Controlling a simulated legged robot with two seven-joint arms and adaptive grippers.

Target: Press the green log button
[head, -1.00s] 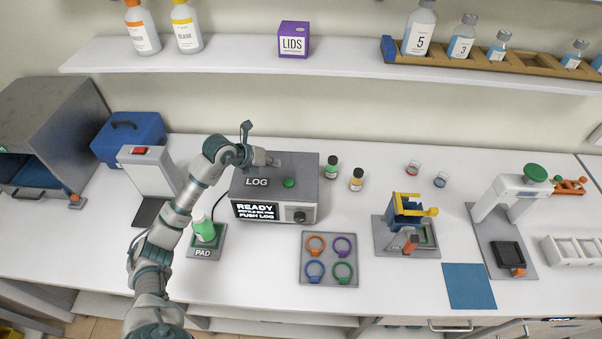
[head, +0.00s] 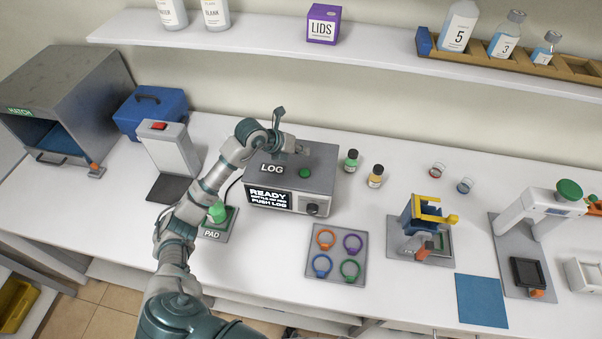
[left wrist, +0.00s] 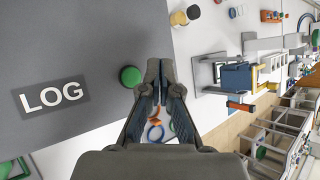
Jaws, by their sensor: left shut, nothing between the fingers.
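The green log button (head: 305,173) sits on top of the grey box marked LOG (head: 322,160). The box's screen reads READY and PUSH LOG. In the left wrist view the button (left wrist: 131,77) lies just left of my fingertips, beside the LOG label (left wrist: 52,94). My left gripper (left wrist: 160,68) is shut and empty; it shows above the box top. In the head view my left gripper (head: 301,148) is small, behind the button and partly hidden by my own wrist. Any gap between fingers and box is hard to judge. My right gripper is out of view.
Two small vials (head: 352,160) stand right of the box. A tray of colored rings (head: 337,252) lies in front. A shelf (head: 300,57) runs above the table.

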